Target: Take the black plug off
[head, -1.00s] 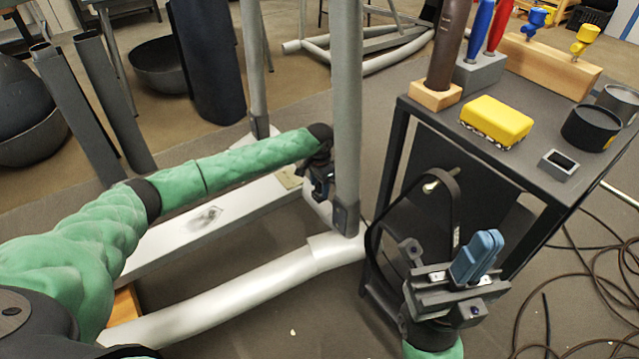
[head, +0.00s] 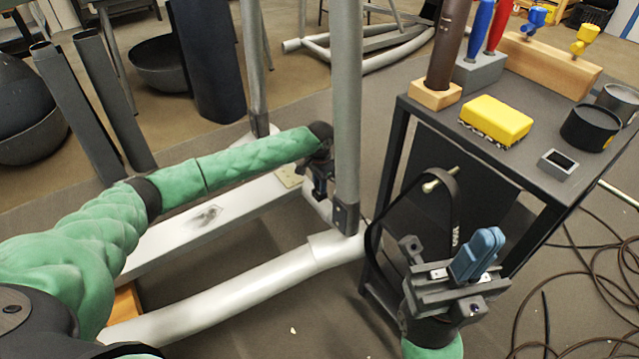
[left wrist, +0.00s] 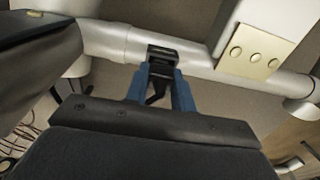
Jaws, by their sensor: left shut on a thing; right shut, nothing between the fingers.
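My left gripper (head: 320,190) is low beside the upright grey post of the white frame, mostly hidden by its own wrist in the head view. In the left wrist view its blue fingers (left wrist: 161,88) are closed around the black plug (left wrist: 162,56), which appears against the white tube (left wrist: 115,40). I cannot tell whether the plug is seated in the tube or apart from it. My right gripper (head: 480,254) is shut and empty, in front of the dark side table.
The dark table (head: 455,113) at right holds a yellow brush (head: 496,119), black cup (head: 590,128) and tool holders. A black strap loop (head: 457,200) stands just behind my right gripper. The white frame's foot tube (head: 220,290) crosses below my left arm. Cables lie at right.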

